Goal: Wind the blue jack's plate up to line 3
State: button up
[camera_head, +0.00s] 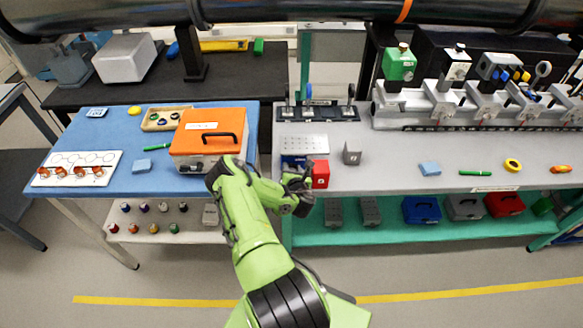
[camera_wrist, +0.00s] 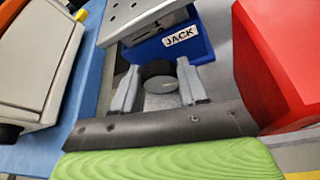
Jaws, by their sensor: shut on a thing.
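The blue jack (camera_head: 291,161) stands at the front left of the grey bench, with its perforated metal plate (camera_head: 304,141) on top. In the wrist view the jack's blue body (camera_wrist: 190,48), labelled JACK, and part of the plate (camera_wrist: 130,18) show. A dark round knob (camera_wrist: 159,82) on the jack's near side sits between my two grey fingers. My gripper (camera_wrist: 159,88) is shut on this knob. In the head view my gripper (camera_head: 296,183) is at the jack's front, partly hiding it. I cannot make out any numbered lines or the plate's height.
A red block (camera_head: 321,174) stands close right of my gripper and fills the right of the wrist view (camera_wrist: 285,50). An orange-lidded case (camera_head: 207,140) is to the left on the blue table. A grey block (camera_head: 352,153) stands right of the jack.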

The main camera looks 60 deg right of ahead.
dwell(0.4)
jog(key=o, duration=1.1)
jog(key=shift+c, duration=0.2)
jog(key=shift+s, duration=0.1)
jog(key=b+v, duration=0.3)
jog(key=v, duration=1.2)
jog(key=shift+s+a+r, duration=0.15)
jog(key=shift+s+a, duration=0.05)
jog(key=shift+s, duration=0.05)
